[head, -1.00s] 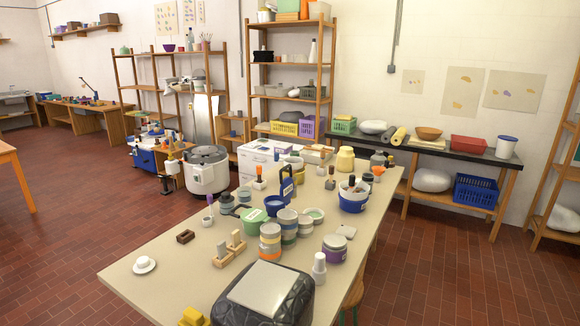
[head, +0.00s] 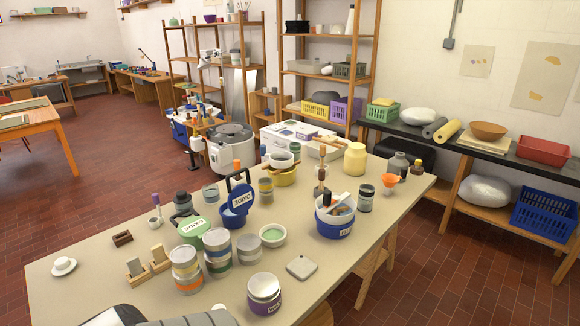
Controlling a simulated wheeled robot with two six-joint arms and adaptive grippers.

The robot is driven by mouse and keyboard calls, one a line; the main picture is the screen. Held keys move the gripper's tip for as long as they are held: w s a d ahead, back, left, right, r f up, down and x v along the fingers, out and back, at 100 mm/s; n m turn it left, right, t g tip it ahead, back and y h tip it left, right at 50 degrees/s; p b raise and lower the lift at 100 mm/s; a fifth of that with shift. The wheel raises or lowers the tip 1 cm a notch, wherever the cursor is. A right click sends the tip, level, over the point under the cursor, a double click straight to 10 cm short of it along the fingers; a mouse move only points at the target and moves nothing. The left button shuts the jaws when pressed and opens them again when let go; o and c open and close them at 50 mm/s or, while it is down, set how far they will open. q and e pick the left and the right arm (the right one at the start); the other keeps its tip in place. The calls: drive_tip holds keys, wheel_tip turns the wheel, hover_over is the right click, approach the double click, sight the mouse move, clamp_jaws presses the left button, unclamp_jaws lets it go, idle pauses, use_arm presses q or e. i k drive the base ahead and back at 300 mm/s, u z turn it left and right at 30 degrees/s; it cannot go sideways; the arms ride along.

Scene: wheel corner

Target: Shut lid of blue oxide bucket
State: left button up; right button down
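The blue oxide bucket (head: 235,217) stands on the worktable (head: 335,262), near its middle. Its round blue lid (head: 239,190) is raised, standing up above the bucket, and carries a white label. Neither of my grippers is in view.
Another blue bucket (head: 334,222) holds tools.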

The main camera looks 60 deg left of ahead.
sight(240, 198)
drive_tip(key=i, duration=1.3)
drive_tip(key=u, duration=2.6)
drive_tip(key=i, duration=0.4)
drive_tip(key=u, duration=1.6)
